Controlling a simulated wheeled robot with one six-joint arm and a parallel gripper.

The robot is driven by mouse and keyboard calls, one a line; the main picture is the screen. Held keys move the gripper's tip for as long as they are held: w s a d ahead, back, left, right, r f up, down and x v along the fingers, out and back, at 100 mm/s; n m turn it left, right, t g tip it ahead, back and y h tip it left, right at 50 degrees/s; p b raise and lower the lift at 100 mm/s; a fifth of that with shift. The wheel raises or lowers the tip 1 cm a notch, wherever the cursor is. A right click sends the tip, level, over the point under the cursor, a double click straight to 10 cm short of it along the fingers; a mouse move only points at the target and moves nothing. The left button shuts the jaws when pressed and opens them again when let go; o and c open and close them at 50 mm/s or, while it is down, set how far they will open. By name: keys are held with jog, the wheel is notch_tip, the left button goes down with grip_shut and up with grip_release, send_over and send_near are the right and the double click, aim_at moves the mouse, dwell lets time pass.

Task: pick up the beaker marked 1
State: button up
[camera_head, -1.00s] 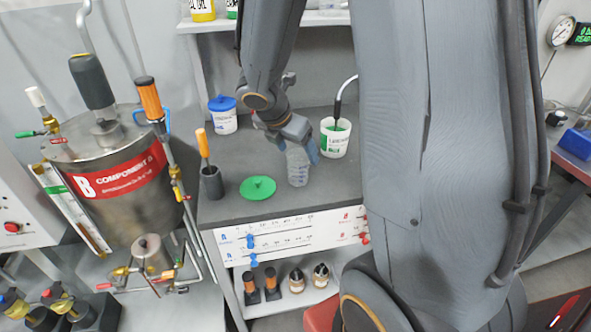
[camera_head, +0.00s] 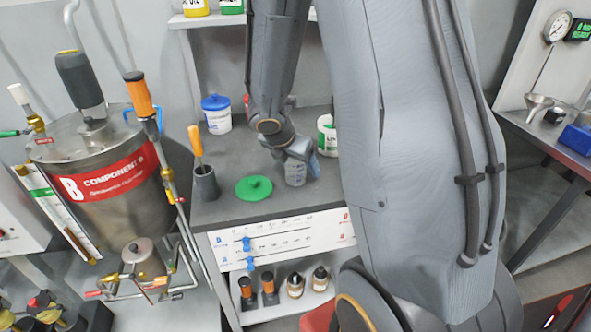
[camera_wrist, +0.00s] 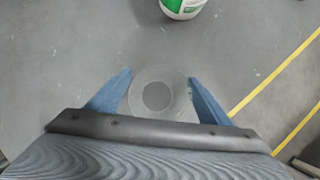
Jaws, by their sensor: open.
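A clear beaker (camera_head: 295,174) with blue markings stands on the grey bench top. Its upper part is hidden by my gripper in the head view, and I cannot read a number on it. My gripper (camera_head: 300,158) is open and low over the beaker. In the wrist view the round beaker (camera_wrist: 157,97) shows from above between the two blue fingers of my gripper (camera_wrist: 160,95), with a small gap visible at each side.
A white and green tub (camera_head: 326,136) stands right of the gripper, partly behind my arm. A green lid (camera_head: 254,188), a grey holder with an orange-handled tool (camera_head: 205,182) and a blue-lidded tub (camera_head: 217,115) stand to the left. A steel Component B tank (camera_head: 105,185) is farther left.

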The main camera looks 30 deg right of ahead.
jog(key=shift+w+d+f, duration=0.15)
jog(key=shift+d+f, duration=0.1)
jog(key=shift+f, duration=0.25)
jog(key=c, duration=1.1)
